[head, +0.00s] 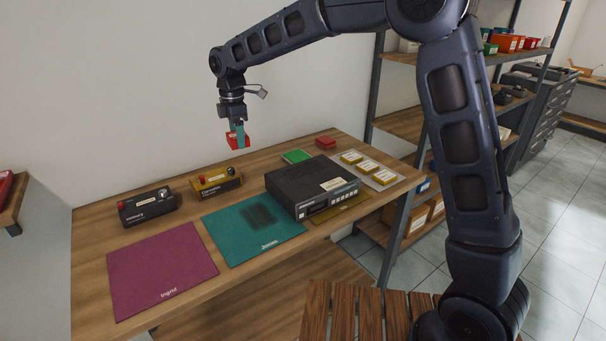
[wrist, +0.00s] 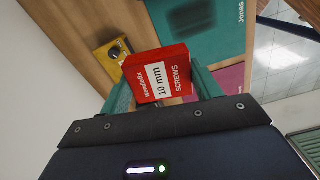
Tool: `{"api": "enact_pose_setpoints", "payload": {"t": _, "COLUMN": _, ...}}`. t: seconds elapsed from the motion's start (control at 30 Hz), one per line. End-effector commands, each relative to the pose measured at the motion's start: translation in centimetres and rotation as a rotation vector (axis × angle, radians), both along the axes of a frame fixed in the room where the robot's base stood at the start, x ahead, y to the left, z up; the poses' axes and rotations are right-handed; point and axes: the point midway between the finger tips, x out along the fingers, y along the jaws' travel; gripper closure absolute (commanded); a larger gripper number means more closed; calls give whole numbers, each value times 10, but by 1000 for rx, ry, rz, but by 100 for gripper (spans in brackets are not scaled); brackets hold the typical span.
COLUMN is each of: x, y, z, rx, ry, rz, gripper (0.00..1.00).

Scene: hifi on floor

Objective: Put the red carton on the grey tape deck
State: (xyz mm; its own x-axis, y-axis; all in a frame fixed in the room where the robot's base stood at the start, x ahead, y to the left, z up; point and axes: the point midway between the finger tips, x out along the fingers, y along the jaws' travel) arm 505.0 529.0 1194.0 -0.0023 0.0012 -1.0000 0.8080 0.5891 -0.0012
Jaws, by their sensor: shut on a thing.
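My gripper (head: 237,131) is shut on a red carton (head: 239,142) and holds it in the air above the back of the table, left of the tape deck. In the wrist view the carton (wrist: 158,76) sits between the two teal fingers, its white label reading "10 mm SCREWS". The dark grey tape deck (head: 305,184) stands on the table to the right, partly over the teal mat and a yellow mat. Its top looks bare, with a pale label on its front right part. The tape deck is not clearly visible in the wrist view.
A black box (head: 147,208) and a yellow box (head: 216,182) with knobs stand at the back left. A magenta mat (head: 163,265) and teal mat (head: 225,235) lie in front. A green item (head: 296,156), another red item (head: 326,143) and small yellow-white boxes (head: 368,166) lie behind and right of the deck.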

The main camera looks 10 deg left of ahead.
Motion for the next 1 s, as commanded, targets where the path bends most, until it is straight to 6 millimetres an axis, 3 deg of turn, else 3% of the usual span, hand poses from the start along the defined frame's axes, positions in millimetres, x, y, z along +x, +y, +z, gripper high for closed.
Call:
{"api": "enact_pose_setpoints", "payload": {"t": 0.3, "x": 52, "y": -97, "z": 32, "rx": 4, "ry": -1, "rz": 62, "gripper": 62}}
{"api": "enact_pose_setpoints", "payload": {"t": 0.6, "x": 76, "y": -178, "z": 53, "rx": 1, "ry": -2, "rz": 125, "gripper": 62}}
{"api": "enact_pose_setpoints", "payload": {"t": 0.87, "x": 81, "y": -209, "z": 58, "rx": -2, "ry": -2, "rz": 152, "gripper": 62}}
{"api": "enact_pose_setpoints", "payload": {"t": 1.0, "x": 82, "y": -212, "z": 44, "rx": -3, "ry": -1, "rz": 156, "gripper": 62}}
